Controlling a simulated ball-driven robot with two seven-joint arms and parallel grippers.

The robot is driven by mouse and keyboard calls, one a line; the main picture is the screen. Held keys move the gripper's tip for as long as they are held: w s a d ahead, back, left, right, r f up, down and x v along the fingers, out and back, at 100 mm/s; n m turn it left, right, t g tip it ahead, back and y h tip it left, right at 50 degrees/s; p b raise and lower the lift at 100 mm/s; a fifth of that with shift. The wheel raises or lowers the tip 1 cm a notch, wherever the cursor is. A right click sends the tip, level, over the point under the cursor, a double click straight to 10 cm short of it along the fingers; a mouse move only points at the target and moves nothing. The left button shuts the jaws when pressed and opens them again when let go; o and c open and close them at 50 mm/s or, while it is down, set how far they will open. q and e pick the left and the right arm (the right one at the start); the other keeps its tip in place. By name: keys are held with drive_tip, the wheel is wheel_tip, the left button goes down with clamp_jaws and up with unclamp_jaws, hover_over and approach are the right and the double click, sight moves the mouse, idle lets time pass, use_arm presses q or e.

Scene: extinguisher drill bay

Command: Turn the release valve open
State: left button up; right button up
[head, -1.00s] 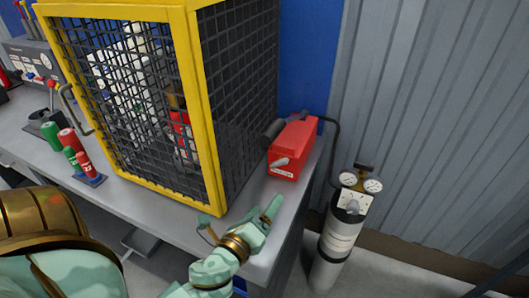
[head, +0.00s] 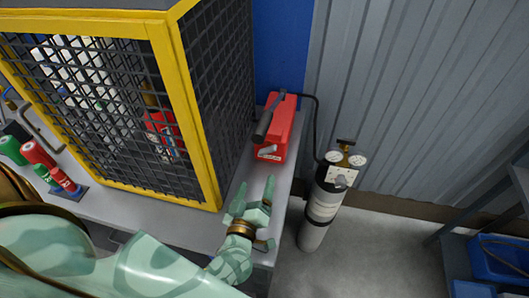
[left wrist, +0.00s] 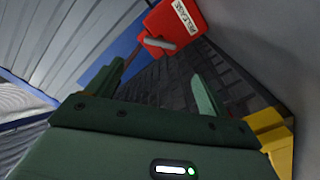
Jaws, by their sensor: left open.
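The release valve is a red box (head: 283,122) marked RELEASE, with a short grey lever (head: 268,151) on its front face. It stands at the right end of the grey bench, beside the cage. In the left wrist view the red box (left wrist: 177,18) and its lever (left wrist: 160,43) appear beyond the fingers. My left gripper (head: 256,187) is open and empty, in front of the box, fingers toward it. Its two fingers (left wrist: 157,70) also show in the wrist view. A gap remains between fingers and lever. My right gripper is not in view.
A yellow-framed mesh cage (head: 190,110) stands close left of the box. A gas cylinder (head: 322,205) with gauges stands on the floor to the right, with a black hose running to the box. Red and green canisters (head: 38,153) are at left.

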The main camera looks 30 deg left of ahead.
sight(265, 152)
use_arm(q)
drive_tip(key=b+x, duration=0.1)
drive_tip(key=x, duration=1.1)
drive_tip(key=shift+c, duration=0.3)
